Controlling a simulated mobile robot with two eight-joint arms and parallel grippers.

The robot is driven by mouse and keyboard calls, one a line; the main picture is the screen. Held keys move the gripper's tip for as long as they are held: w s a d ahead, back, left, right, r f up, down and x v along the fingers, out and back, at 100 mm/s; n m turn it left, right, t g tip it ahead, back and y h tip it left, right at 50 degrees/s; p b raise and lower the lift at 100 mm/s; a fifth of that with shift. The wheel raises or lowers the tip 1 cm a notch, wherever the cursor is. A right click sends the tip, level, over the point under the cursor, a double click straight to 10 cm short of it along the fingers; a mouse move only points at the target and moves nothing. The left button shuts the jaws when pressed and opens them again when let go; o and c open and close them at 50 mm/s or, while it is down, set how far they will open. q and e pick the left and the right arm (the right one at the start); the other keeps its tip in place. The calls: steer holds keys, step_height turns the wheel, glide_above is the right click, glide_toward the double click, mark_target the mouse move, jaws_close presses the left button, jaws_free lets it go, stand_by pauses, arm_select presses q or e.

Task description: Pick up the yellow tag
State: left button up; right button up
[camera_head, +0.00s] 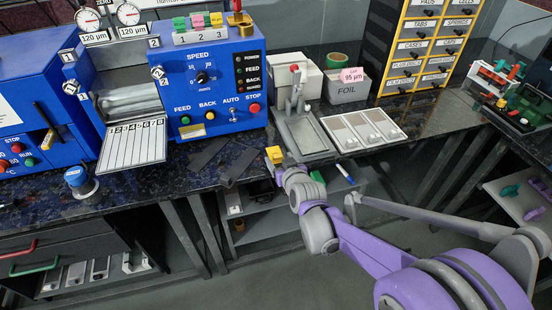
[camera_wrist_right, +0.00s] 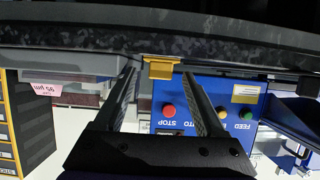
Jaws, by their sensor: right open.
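A small yellow tag (camera_head: 274,155) shows near the front edge of the bench, just above the end of my right arm. In the right wrist view the yellow tag (camera_wrist_right: 160,68) appears between and slightly beyond the two dark fingertips of my right gripper (camera_wrist_right: 160,80). The fingers are apart with nothing between them that I can see gripped. In the head view the fingers of my right gripper are hard to make out against the dark bench. My left gripper is not in view.
A blue machine (camera_head: 211,90) with knobs and buttons stands left of the tag. A grey press (camera_head: 299,128), a white tray (camera_head: 362,130) and a foil box (camera_head: 346,88) with a pink tag stand to the right. Dark flat strips (camera_head: 240,166) lie by the bench edge.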

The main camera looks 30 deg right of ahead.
steer(key=shift+w+d+f, duration=0.15)
steer(key=shift+w+f, duration=0.1)
steer(key=shift+w, duration=0.3)
jaws_close()
steer(key=shift+r, duration=0.15)
